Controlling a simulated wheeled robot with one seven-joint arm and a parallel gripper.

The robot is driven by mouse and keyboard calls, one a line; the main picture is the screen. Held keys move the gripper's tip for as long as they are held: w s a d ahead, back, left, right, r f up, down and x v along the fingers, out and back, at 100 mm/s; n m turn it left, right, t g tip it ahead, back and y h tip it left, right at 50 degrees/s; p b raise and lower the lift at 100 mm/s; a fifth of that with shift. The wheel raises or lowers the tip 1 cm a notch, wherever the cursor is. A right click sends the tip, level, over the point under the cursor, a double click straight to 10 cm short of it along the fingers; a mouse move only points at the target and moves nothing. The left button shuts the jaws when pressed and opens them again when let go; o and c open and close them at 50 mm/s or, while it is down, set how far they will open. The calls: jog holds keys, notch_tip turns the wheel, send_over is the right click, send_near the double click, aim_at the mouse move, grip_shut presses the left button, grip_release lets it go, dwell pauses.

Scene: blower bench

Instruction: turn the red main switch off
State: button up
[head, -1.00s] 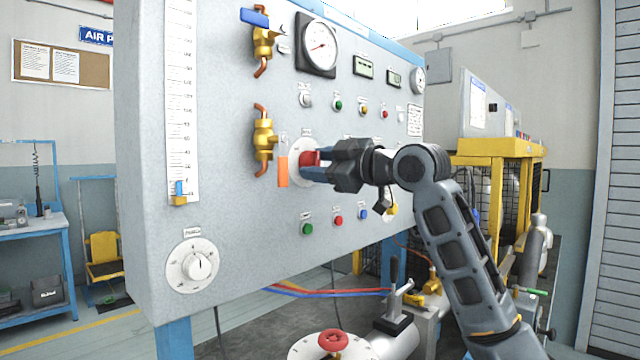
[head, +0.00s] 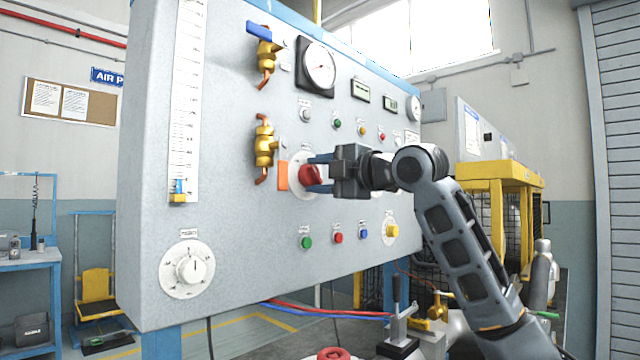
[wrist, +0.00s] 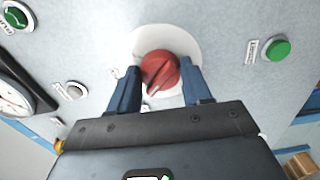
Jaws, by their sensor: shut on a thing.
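The red main switch (head: 309,174) is a rotary knob on a round white plate on the grey panel. My gripper (head: 318,173) is at the knob, with one blue finger above it and one below. In the wrist view the red knob (wrist: 160,72) sits between the two fingertips, and its raised grip ridge lies diagonally. My gripper (wrist: 161,82) is shut on the knob. The plate's markings are mostly hidden or too small to read.
Green (head: 306,243), red (head: 338,238) and blue (head: 363,234) buttons lie below. A white dial (head: 187,268) is at lower left.

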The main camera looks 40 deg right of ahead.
jog(key=shift+n, duration=0.4)
jog(key=o, duration=1.1)
jog(key=shift+c, duration=0.2)
jog(key=shift+s, duration=0.1)
jog(key=s, duration=0.7)
jog(key=shift+s+b, duration=0.3)
jog(key=shift+b, duration=0.05)
jog(key=shift+s+d, duration=0.1)
jog(key=shift+d, duration=0.05)
